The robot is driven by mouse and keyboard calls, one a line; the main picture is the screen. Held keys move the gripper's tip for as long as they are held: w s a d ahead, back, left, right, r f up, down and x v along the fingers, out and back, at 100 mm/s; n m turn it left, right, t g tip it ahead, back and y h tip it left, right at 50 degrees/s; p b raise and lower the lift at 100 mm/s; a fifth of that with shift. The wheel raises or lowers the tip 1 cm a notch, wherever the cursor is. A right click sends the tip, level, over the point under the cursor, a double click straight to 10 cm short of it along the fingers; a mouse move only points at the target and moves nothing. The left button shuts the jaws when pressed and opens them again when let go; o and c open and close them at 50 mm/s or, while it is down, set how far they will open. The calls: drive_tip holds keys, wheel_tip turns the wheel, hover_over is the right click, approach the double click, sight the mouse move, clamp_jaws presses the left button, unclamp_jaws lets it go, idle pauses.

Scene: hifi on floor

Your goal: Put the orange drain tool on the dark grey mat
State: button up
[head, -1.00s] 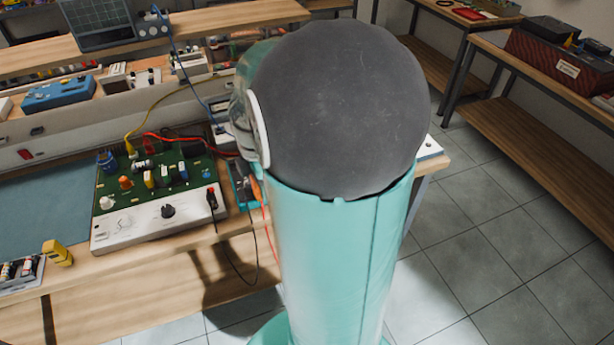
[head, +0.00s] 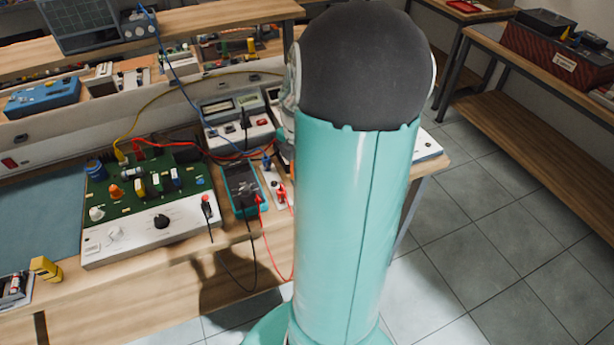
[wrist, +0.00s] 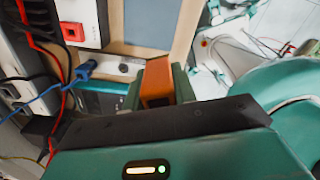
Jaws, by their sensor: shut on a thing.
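My gripper (wrist: 157,88) is shut on the orange drain tool (wrist: 157,80), which sits between the two fingers in the wrist view. Only a short orange part of it shows; the rest is hidden by the gripper. A dark grey mat (wrist: 150,22) lies on the wooden bench top beyond the fingertips, at the top of the wrist view. The tool appears apart from it. In the head view my arm hides the gripper and that mat.
A green circuit board unit (head: 150,205), a teal multimeter (head: 242,187) and bench instruments (head: 238,122) with loose cables crowd the bench left of my arm. A blue-grey mat (head: 40,230) lies at far left. Tiled floor is clear at right.

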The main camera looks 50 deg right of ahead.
drive_tip(key=d+f, duration=0.2)
drive_tip(key=f, duration=0.1)
drive_tip(key=d+f, duration=0.1)
drive_tip(key=shift+w+d+f, duration=0.25)
drive_tip(key=shift+d+f, duration=0.05)
drive_tip(key=shift+f, duration=1.55)
drive_tip(key=shift+f, duration=0.15)
drive_tip(key=o, duration=1)
drive_tip(key=shift+c, duration=0.2)
